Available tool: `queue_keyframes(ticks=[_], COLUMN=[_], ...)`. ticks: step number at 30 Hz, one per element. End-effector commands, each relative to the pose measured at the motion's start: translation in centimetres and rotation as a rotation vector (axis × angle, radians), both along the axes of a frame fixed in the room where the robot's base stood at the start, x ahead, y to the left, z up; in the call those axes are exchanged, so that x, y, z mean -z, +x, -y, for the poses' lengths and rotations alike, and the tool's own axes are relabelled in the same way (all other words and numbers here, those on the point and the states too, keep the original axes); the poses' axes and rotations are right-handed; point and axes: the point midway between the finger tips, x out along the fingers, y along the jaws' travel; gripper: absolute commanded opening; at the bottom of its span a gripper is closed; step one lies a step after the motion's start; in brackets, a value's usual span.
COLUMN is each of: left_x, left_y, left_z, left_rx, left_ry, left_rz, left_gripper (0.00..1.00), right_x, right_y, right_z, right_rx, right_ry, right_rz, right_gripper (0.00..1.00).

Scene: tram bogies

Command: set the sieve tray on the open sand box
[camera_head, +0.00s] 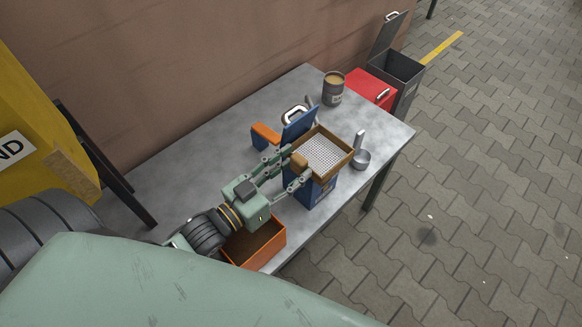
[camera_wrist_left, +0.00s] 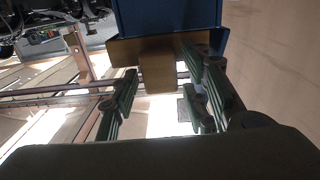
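The sieve tray (camera_head: 324,153), a wooden frame with a pale perforated mesh, lies over the top of the blue sand box (camera_head: 318,193). The box's blue lid (camera_head: 299,124) stands open behind it. In the left wrist view the tray's rim (camera_wrist_left: 125,50) is against the blue box (camera_wrist_left: 167,15), with no clear gap. My left gripper (camera_head: 296,164) is at the tray's near-left side. Its fingers stand on both sides of the wooden handle block (camera_wrist_left: 157,73), apart, with a gap visible on the right side. The box opening is hidden under the tray. My right gripper is out of view.
An orange open bin (camera_head: 278,238) stands below my left wrist. An orange-and-blue item (camera_head: 265,134), a tin (camera_head: 333,88), a metal scoop (camera_head: 362,158) and a red case (camera_head: 371,88) are around the box. A grey lidded bin (camera_head: 403,75) stands beyond the table (camera_head: 218,145). A wall bounds the back.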

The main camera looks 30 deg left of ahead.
Motion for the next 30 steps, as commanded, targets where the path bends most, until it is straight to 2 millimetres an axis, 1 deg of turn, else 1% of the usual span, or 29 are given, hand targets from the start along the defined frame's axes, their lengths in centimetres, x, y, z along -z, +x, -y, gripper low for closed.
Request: queue_keyframes(ticks=[1, 3, 11, 14, 17, 24, 27, 30], left_x=[0.0, 0.0, 0.0, -0.6, -1.8, -6.5, -8.1, -9.2], left_y=[0.0, 0.0, 0.0, 0.0, 0.0, 0.0, 0.0, 0.0], left_z=[0.0, 0.0, 0.0, 0.0, 0.0, 0.0, 0.0, 0.0], left_rx=[0.000, 0.000, 0.000, 0.000, 0.001, 0.001, 0.002, 0.000], left_ry=[0.000, 0.000, 0.001, 0.000, 0.001, 0.001, 0.000, 0.000], left_rz=[0.000, 0.000, -0.002, 0.000, 0.001, 0.004, 0.002, 0.001], left_gripper=[0.49, 0.53, 0.53, 0.53, 0.53, 0.53, 0.53, 0.53], right_x=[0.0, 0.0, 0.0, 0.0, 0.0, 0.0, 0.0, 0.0], right_y=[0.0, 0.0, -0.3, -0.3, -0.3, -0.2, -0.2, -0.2], right_z=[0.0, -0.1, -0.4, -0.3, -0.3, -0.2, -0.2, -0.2], right_rx=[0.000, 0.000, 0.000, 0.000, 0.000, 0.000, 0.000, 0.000], right_ry=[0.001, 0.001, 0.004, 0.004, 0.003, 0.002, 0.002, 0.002], right_rz=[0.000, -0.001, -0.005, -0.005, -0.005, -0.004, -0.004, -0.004], right_gripper=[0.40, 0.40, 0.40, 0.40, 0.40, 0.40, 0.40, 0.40])
